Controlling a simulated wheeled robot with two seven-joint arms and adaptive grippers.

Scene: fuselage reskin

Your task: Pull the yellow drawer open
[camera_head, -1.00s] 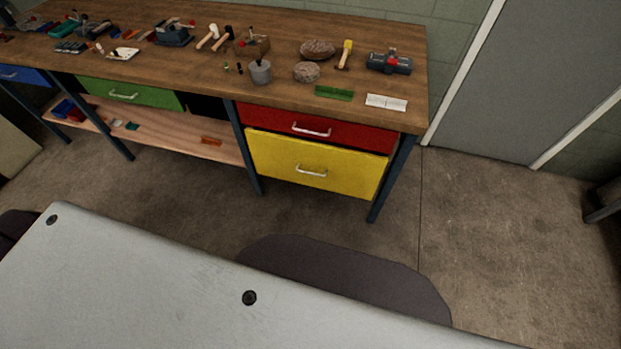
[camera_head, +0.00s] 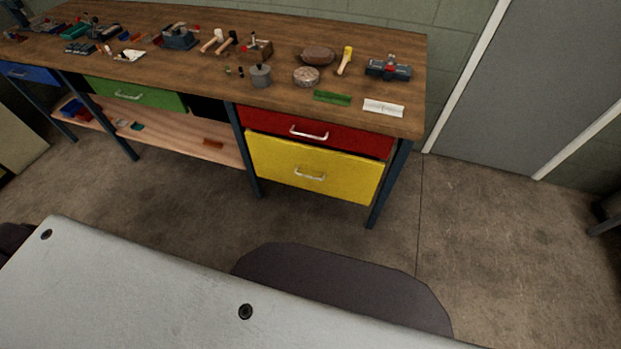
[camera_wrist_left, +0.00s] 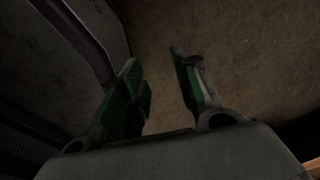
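The yellow drawer (camera_head: 318,168) is under the right end of the workbench, below a red drawer (camera_head: 318,132). It has a pale bar handle (camera_head: 310,176) at its middle. Its front appears to stand slightly proud of the frame, with a dark gap along its top edge. In the left wrist view my left gripper (camera_wrist_left: 160,82) is open, its two green-padded fingers apart with only brown floor between them. Neither gripper shows in the head view, and my right gripper is in no view.
The wooden workbench (camera_head: 390,123) carries hammers, a vise and other tools. A green drawer (camera_head: 136,95) and blue drawer (camera_head: 28,75) are further left, above a low shelf (camera_head: 180,140). Bare floor (camera_head: 480,240) lies in front and right. A grey door (camera_head: 530,90) stands at right.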

